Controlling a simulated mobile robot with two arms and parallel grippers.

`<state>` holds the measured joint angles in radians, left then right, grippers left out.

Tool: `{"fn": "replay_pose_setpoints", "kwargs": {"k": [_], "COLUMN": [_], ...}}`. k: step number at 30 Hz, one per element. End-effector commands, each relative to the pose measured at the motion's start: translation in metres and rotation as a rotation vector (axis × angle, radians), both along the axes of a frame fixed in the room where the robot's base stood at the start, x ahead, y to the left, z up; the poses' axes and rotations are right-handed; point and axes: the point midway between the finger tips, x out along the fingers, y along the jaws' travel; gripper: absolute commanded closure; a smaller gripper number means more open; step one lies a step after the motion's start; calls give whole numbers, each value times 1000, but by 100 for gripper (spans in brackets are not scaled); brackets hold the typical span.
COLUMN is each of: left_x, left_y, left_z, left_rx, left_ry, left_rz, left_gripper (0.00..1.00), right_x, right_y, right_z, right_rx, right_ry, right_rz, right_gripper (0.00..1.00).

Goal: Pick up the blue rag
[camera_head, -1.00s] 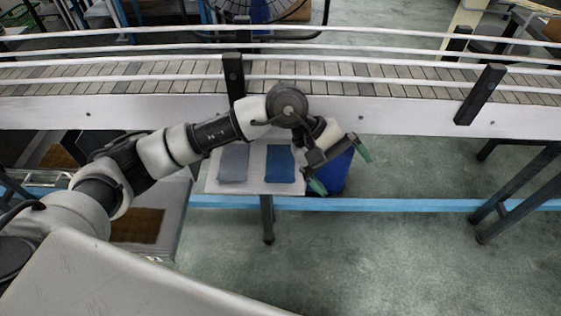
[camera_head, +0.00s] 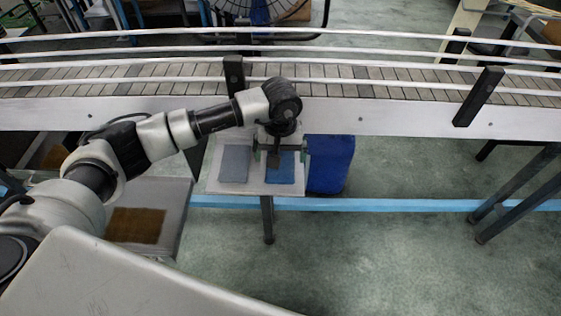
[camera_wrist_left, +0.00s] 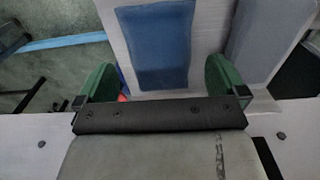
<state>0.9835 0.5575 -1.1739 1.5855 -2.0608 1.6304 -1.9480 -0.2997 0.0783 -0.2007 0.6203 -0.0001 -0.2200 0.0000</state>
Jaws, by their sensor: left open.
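The blue rag (camera_head: 285,176) lies flat on the right part of a small white table (camera_head: 240,187) in the head view. It also shows in the left wrist view (camera_wrist_left: 160,45), just beyond the fingers. My left gripper (camera_head: 279,155) is over the rag's back part, pointing down. Its green fingertips (camera_wrist_left: 160,80) are spread wide and nothing is between them. The gripper hides part of the rag in the head view. How high it is above the rag I cannot tell. My right gripper does not show.
A grey rag (camera_head: 234,163) lies on the same table, left of the blue one. A blue bin (camera_head: 331,165) stands on the floor to the right. A conveyor (camera_head: 400,108) with rails runs along behind the table.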

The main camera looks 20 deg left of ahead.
Motion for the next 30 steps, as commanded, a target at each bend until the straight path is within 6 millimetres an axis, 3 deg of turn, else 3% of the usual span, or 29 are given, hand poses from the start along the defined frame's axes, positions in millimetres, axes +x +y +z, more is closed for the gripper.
{"fn": "replay_pose_setpoints", "kwargs": {"k": [6, 14, 24, 30], "left_x": [2, 2, 2, 2], "left_y": [0, 0, 0, 0], "left_z": [-27, -30, -30, -29], "left_rx": [-1, -1, -1, -1], "left_ry": [2, 0, 0, 0], "left_rz": [0, 0, 0, 0], "left_gripper": [0, 0, 51, 52], "right_x": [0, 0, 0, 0], "right_y": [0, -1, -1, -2], "right_z": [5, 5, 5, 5], "right_rx": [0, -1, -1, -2], "right_ry": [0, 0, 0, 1], "right_rz": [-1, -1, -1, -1], "right_gripper": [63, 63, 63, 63]}}
